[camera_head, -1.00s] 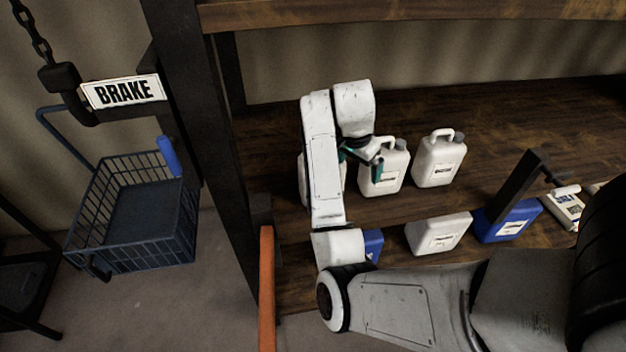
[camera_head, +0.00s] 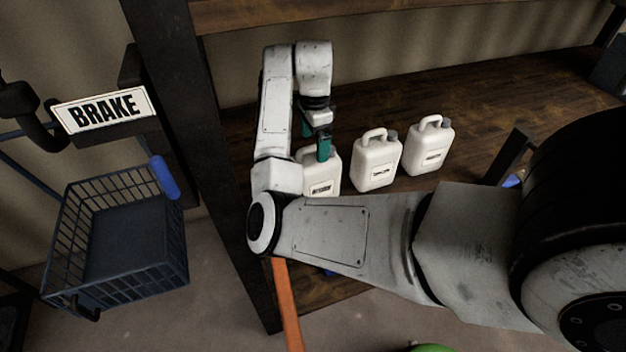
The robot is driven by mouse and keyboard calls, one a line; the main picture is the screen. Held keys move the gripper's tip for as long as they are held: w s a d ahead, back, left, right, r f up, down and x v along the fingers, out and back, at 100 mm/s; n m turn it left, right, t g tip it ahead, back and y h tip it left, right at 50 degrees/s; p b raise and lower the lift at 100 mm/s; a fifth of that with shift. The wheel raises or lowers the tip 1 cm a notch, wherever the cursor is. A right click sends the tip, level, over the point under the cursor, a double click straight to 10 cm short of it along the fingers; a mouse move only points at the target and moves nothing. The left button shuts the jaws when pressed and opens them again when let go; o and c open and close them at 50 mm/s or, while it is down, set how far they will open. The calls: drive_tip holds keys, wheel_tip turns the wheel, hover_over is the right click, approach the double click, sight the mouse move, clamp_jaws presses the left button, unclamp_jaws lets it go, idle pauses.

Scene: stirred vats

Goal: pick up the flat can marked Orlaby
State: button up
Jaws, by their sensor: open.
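Three white cans with handles and caps stand in a row on the dark wooden shelf: a left can (camera_head: 323,178), a middle can (camera_head: 377,163) and a right can (camera_head: 430,148). Each has a small label, too small to read surely, so I cannot tell which is marked Orlaby. My gripper (camera_head: 315,140) has dark teal fingers. It is open and empty, pointing down at the top of the left can, overlapping its handle area in the picture. Whether it touches the can is unclear. My forearm hides part of the left can and the shelf's front.
A dark post stands left of the shelf (camera_head: 480,110), and an upper board (camera_head: 330,12) runs above. An orange bar (camera_head: 287,305) stands at front. Bits of blue (camera_head: 513,179) show behind my arm.

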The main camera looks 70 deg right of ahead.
sight(316, 174)
drive_tip(key=shift+f, duration=0.95)
drive_tip(key=shift+s+f, duration=0.15)
drive_tip(key=shift+f, duration=1.15)
drive_tip(key=shift+s+f, duration=0.1)
drive_tip(key=shift+f, duration=1.2)
drive_tip(key=c, duration=1.1)
